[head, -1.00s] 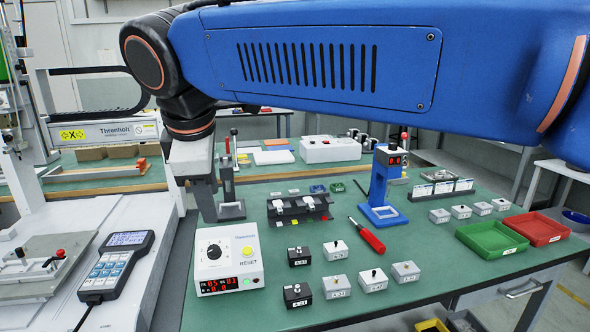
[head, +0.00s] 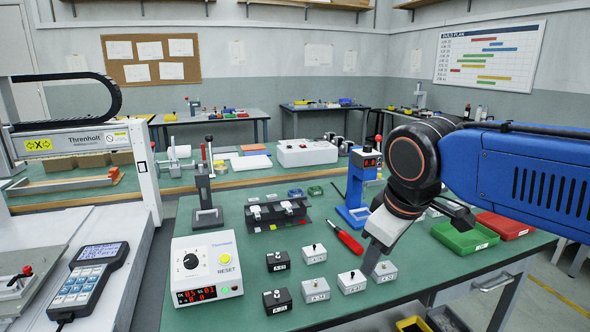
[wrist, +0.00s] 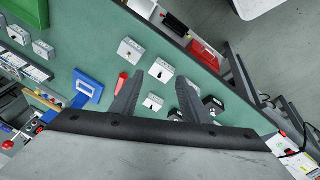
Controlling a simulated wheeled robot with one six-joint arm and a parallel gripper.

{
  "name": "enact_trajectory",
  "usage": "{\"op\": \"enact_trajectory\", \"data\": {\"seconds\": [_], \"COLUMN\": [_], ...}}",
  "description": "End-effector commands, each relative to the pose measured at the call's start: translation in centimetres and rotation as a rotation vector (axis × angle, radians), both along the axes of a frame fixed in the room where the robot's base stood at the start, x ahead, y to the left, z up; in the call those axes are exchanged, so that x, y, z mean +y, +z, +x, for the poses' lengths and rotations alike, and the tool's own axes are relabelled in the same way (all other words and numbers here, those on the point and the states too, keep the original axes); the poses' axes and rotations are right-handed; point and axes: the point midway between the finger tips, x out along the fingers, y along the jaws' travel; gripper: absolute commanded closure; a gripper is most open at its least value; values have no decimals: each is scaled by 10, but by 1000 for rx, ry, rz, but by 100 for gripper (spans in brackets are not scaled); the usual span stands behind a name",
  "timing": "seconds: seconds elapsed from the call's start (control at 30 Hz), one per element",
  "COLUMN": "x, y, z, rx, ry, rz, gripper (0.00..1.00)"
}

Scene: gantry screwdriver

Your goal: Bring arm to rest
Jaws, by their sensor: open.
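My blue arm reaches in from the right of the head view. My gripper (head: 376,246) points down above the right part of the green workbench, in front of the blue stand (head: 356,188). In the wrist view both dark fingers (wrist: 158,98) are spread apart with nothing held between them. Below them lie small grey blocks with knobs, such as one grey block (wrist: 162,71) and another (wrist: 153,103). In the head view my gripper overlaps a grey block (head: 385,273); I cannot tell the height between them.
A red-handled screwdriver (head: 349,242), a dark fixture (head: 277,213) and a white control box (head: 206,268) stand on the bench. A green tray (head: 464,240) and a red tray (head: 506,226) lie at the right. A gantry machine (head: 75,142) stands at left.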

Motion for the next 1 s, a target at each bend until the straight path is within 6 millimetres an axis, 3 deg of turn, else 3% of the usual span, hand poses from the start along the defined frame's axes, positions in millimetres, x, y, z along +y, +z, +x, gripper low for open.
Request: {"op": "enact_trajectory", "data": {"seconds": [0.03,0.2,0.5,0.7,1.0], "x": [-17,-58,-110,-124,-127], "y": [-9,-40,-98,-122,-128], "z": [-7,-33,-82,-101,-106], "rx": [1,0,-13,-21,-24], "ry": [-59,-242,-556,-680,-709], "rz": [17,81,191,235,246], "gripper": [58,58,58,58,58]}}
